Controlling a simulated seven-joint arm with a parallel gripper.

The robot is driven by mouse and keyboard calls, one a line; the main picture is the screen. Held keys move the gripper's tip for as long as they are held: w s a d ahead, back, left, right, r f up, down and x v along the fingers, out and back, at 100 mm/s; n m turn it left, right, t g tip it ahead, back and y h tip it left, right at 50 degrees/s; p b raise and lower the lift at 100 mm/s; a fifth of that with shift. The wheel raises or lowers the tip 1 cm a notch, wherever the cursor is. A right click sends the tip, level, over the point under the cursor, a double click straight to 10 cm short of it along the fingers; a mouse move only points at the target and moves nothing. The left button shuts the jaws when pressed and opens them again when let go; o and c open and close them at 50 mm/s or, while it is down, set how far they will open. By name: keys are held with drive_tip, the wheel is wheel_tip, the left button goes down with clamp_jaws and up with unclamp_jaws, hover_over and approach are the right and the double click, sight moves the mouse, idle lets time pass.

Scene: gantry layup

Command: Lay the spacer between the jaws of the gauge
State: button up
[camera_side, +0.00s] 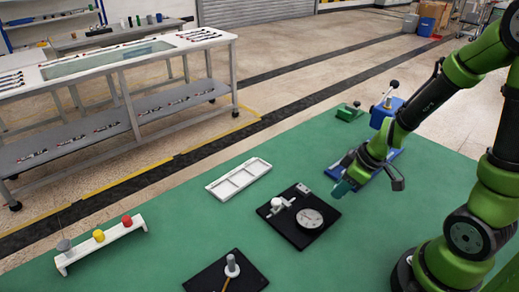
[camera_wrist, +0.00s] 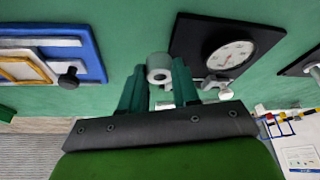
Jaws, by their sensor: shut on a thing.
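My gripper (camera_side: 345,186) is low over the green table, just right of the gauge. The spacer is not clear in the side view. The gauge (camera_side: 300,236) is a black plate with a white dial and pale metal parts near its back and left edges. The gauge also shows in the wrist view (camera_wrist: 194,42), right of the spacer. Its jaws are partly hidden behind my finger there, so the gap is unclear.
An empty white tray (camera_side: 210,187) lies behind the gauge. A black plate with a grey peg (camera_side: 232,268) is in front. A white rack (camera_side: 62,264) with coloured knobs stands at left. A blue tray (camera_side: 396,154) and a green block (camera_side: 344,114) are behind my gripper.

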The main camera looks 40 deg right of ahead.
drive_tip(key=s+a+n+g+y, duration=0.1)
drive_tip(key=s+a+n, duration=0.1)
drive_tip(key=n, duration=0.2)
drive_tip(key=s+a+r+n+g+y, duration=0.1)
drive_tip(key=s+a+n, duration=0.1)
drive_tip(key=n, duration=0.2)
drive_tip(key=s+a+r+n+g+y, duration=0.1)
drive_tip(key=s+a+n, duration=0.1)
drive_tip(key=n, duration=0.2)
drive_tip(key=shift+s+a+n+g, duration=0.1)
drive_tip(key=shift+s+n+g, duration=0.15)
drive_tip(key=shift+n+g, duration=0.15)
drive_tip(key=shift+w+a, duration=0.1)
drive_tip(key=shift+w, duration=0.1)
hover_over(291, 200)
drive_tip(key=d, duration=0.1)
drive_tip(key=shift+s+d+f, duration=0.2)
drive_tip(key=shift+s+f, duration=0.2)
drive_tip(key=shift+f, duration=0.25)
drive_tip(key=shift+w+f, duration=0.15)
drive_tip(key=shift+f, duration=0.75)
drive_tip(key=shift+w+f, duration=0.15)
drive_tip(key=shift+f, duration=0.7)
drive_tip(key=shift+f, duration=0.15)
drive_tip(key=o, duration=1)
